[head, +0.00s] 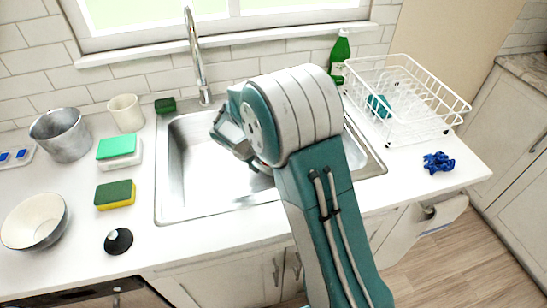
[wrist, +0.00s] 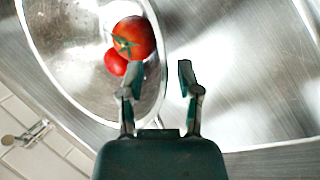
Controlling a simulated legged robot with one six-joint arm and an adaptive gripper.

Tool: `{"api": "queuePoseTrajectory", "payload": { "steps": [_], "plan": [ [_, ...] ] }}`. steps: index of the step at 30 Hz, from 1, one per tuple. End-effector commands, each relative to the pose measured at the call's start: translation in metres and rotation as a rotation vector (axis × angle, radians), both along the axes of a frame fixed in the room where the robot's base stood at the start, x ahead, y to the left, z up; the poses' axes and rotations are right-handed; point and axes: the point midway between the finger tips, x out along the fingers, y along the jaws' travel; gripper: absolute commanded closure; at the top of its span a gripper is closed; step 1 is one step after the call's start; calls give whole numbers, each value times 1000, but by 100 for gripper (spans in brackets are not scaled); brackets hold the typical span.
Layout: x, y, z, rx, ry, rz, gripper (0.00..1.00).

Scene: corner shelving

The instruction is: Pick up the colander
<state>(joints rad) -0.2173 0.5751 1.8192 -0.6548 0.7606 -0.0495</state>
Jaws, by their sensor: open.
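The colander (wrist: 72,62) is a shiny metal bowl with small holes, in the upper left of the wrist view. A large tomato (wrist: 133,37) and a smaller red one (wrist: 115,63) lie in it. My gripper (wrist: 159,68) is open, with the colander's right rim in view between its fingertips. The left finger overlaps the colander's inside and the right finger is over the bare sink. I cannot tell whether either finger touches it. In the head view my arm hides the colander, and the gripper's fingers are not clear there.
The metal sink (head: 190,165) has a faucet (head: 195,55) behind it. A white dish rack (head: 455,105), a green bottle (head: 340,58) and a blue cloth (head: 438,162) are to the right. A metal pot (head: 62,135), sponges (head: 115,194) and a bowl (head: 35,222) are to the left.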

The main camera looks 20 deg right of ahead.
Motion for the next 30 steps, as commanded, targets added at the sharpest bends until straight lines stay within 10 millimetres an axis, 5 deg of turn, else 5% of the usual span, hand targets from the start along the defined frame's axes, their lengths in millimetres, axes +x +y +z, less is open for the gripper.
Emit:
{"api": "queuePoseTrajectory", "payload": {
  "steps": [5,12,15,30],
  "plan": [
    [4,-10,-24,-1,1,0,55],
    [4,-11,-26,-1,-1,0,55],
    [5,-11,-26,-1,-1,0,100],
    [5,-11,-23,-1,-2,0,100]
  ]
}}
